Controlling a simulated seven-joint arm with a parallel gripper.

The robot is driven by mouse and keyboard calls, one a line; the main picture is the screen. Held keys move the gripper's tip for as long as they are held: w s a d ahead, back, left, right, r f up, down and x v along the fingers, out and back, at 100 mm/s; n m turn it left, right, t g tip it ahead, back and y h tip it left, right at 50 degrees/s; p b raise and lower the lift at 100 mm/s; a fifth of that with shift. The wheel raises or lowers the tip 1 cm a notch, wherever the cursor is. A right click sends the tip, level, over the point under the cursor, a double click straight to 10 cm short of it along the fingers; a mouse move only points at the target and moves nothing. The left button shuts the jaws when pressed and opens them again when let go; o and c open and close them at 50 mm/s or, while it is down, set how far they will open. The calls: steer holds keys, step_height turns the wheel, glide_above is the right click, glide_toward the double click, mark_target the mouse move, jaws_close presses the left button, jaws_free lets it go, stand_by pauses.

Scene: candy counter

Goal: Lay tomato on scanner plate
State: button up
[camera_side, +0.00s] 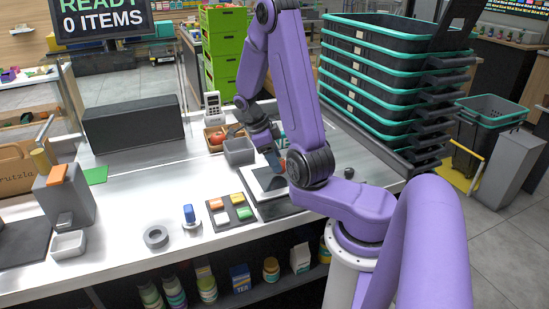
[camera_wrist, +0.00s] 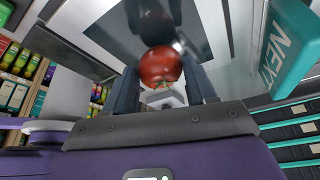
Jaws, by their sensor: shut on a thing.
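A red tomato (camera_wrist: 160,66) sits between the two dark fingers of my gripper (camera_wrist: 164,85) in the wrist view. My gripper is shut on it. The scanner plate (camera_wrist: 108,32) is a dark glossy surface with a pale metal surround, and a dim reflection of the tomato shows in it. In the side view my gripper (camera_side: 276,160) is over the scanner plate (camera_side: 266,183), with the held tomato mostly hidden by my arm. I cannot tell whether the tomato touches the plate. Another tomato (camera_side: 217,138) lies in a wooden crate behind the grey bin.
A grey bin (camera_side: 239,152) stands just left of my gripper. A keypad with coloured keys (camera_side: 232,211) lies beside the plate. A teal NEXT sign (camera_wrist: 290,45) is close on the right in the wrist view. Stacked baskets (camera_side: 370,85) stand behind.

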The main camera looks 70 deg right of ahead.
steer(key=shift+f, duration=0.6)
stand_by(0.3)
steer(key=o, duration=0.8)
steer(key=shift+v, duration=3)
steer(key=o, duration=0.6)
steer(key=shift+c, duration=0.2)
